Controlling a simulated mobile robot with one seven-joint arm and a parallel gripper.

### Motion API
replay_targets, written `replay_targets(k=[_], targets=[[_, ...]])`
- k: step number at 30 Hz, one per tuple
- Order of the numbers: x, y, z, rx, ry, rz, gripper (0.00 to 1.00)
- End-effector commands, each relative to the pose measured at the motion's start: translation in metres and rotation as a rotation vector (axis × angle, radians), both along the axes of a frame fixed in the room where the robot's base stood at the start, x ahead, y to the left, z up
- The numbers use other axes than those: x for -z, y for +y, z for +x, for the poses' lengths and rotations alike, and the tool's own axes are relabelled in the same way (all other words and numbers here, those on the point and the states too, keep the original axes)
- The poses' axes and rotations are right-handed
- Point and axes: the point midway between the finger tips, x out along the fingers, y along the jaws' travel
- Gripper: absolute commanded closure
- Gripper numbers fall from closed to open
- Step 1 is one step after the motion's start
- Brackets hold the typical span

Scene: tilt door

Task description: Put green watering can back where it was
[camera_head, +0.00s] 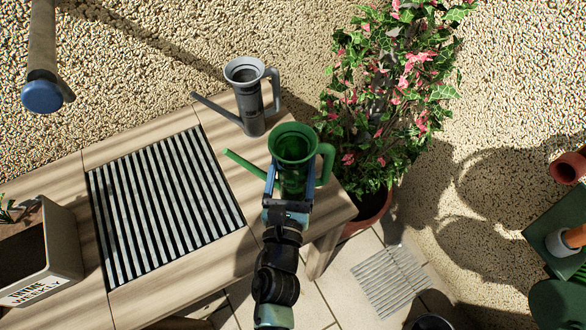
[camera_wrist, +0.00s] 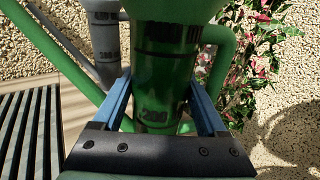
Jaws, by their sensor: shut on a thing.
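The green watering can (camera_head: 293,145) is upright at the right end of the wooden table, its spout to the left and its handle to the right. My gripper (camera_head: 290,190) is shut on the lower body of the can, one blue finger on each side. In the wrist view the green can (camera_wrist: 165,75) stands between the fingers (camera_wrist: 165,105). I cannot tell whether its base touches the table; the gripper hides it. A grey watering can (camera_head: 253,105) stands just behind it, and also shows in the wrist view (camera_wrist: 104,45).
The wooden table (camera_head: 325,212) has a striped grate (camera_head: 165,205) set in its top. A planter box (camera_head: 45,250) stands at the left. A potted flowering plant (camera_head: 385,110) is close to the right of the can. A blue-ended post (camera_head: 42,95) juts in at upper left.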

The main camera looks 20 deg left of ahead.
Motion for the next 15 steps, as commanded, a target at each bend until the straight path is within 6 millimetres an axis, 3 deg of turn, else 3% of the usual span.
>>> replay_targets(k=[12,13,15], targets=[[0.0051,-0.0001,0.0006,0.002,-0.005,0.001,1.0],[0.0054,-0.0002,0.0001,0.001,-0.002,0.001,0.21],[0.0048,-0.0002,0.0001,0.001,-0.001,0.0,0.09]])
